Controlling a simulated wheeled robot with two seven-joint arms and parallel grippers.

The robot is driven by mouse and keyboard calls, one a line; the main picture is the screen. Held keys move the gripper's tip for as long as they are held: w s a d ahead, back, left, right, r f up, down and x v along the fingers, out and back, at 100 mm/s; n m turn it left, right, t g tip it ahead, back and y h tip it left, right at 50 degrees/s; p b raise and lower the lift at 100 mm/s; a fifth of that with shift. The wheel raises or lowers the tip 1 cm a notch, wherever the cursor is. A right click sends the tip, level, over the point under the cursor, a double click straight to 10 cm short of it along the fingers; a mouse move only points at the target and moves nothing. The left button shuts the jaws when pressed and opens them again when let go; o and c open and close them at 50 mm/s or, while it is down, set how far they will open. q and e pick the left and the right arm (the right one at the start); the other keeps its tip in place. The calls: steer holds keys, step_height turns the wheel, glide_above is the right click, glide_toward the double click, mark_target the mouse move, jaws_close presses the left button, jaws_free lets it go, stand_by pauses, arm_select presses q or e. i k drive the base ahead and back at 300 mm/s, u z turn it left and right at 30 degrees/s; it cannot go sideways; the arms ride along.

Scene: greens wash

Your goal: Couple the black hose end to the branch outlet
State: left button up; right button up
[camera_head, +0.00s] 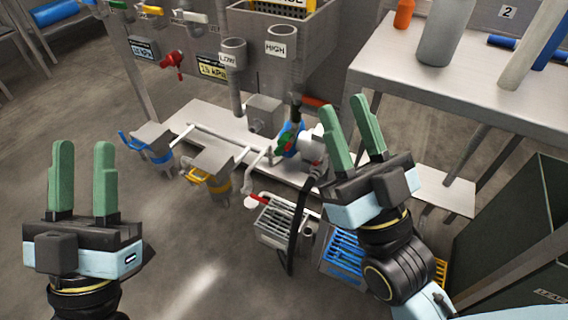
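A black hose (297,222) hangs beside the white crate, its upper part running up towards the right gripper and its lower end near the floor. Which end is the hose end is unclear. The pipework on the low bench has a white outlet pipe (249,190) and a blue and green fitting (288,143); I cannot tell which piece is the branch outlet. My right gripper (345,102) is open, its fingers apart and empty, just right of the fittings; its wrist partly hides the area behind. My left gripper (83,148) is open and empty over bare floor at the left.
A blue-handled valve (150,145) and a yellow-handled valve (212,170) stand along the front of the low bench (205,120). A white crate (280,226) and a blue crate (342,252) sit on the floor. A table (460,75) holds bottles at right.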

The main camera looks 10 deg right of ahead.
mark_target(315, 162)
steer(key=u, duration=0.05)
steer(key=k, duration=0.3)
steer(key=z, duration=0.85)
steer(key=i, duration=0.95)
steer(key=u, duration=0.05)
